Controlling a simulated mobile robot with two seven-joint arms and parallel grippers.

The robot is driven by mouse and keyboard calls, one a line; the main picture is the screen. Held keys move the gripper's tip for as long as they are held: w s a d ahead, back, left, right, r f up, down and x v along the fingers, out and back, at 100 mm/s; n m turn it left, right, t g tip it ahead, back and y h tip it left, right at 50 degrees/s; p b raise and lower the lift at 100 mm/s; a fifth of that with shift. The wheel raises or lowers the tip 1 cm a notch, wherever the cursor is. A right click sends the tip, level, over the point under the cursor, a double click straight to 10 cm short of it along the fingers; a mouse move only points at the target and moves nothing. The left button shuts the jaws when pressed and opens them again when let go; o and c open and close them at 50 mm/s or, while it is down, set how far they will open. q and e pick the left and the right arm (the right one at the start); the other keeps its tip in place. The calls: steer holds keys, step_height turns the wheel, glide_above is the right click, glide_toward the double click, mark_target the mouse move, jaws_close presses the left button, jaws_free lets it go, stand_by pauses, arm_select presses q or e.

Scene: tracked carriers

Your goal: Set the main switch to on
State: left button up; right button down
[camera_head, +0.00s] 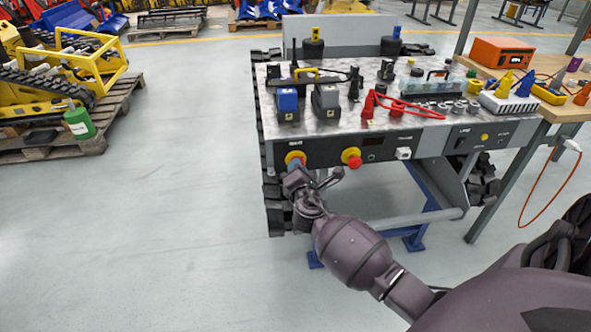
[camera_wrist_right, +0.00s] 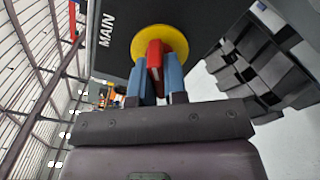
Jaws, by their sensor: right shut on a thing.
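The main switch is a red handle (camera_wrist_right: 154,60) on a round yellow plate (camera_wrist_right: 159,38), set in a dark panel (camera_wrist_right: 115,50) lettered "MAIN" in the right wrist view. In the head view its yellow plate (camera_head: 295,156) shows at the left end of the carrier's front panel. My right gripper (camera_wrist_right: 154,80) is shut on the red handle, with a blue finger on each side of it. In the head view the right gripper (camera_head: 296,167) covers most of the handle. I cannot read any position marks. My left gripper is not in view.
A red button on a yellow base (camera_head: 352,158) sits right of the main switch. The carrier's tabletop (camera_head: 335,123) holds several tools and a red cable. Black tracks (camera_wrist_right: 250,72) stand beside the panel.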

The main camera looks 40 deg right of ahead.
steer(key=m, duration=0.1)
steer(key=m+b, duration=0.1)
steer(key=shift+f+m, duration=0.25)
steer(key=shift+m, duration=0.15)
steer(key=m+b, duration=0.1)
steer(key=m, duration=0.2)
steer(key=shift+r+m, duration=0.15)
steer(key=shift+m, duration=0.25)
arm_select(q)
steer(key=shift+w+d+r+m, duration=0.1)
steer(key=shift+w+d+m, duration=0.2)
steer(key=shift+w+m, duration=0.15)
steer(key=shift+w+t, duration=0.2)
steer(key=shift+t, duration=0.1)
arm_select(e)
steer(key=shift+r+m, duration=0.1)
steer(key=shift+m, duration=0.2)
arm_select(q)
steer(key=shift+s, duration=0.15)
arm_select(e)
steer(key=c, duration=1.2)
jaws_free()
steer(key=shift+o, duration=0.2)
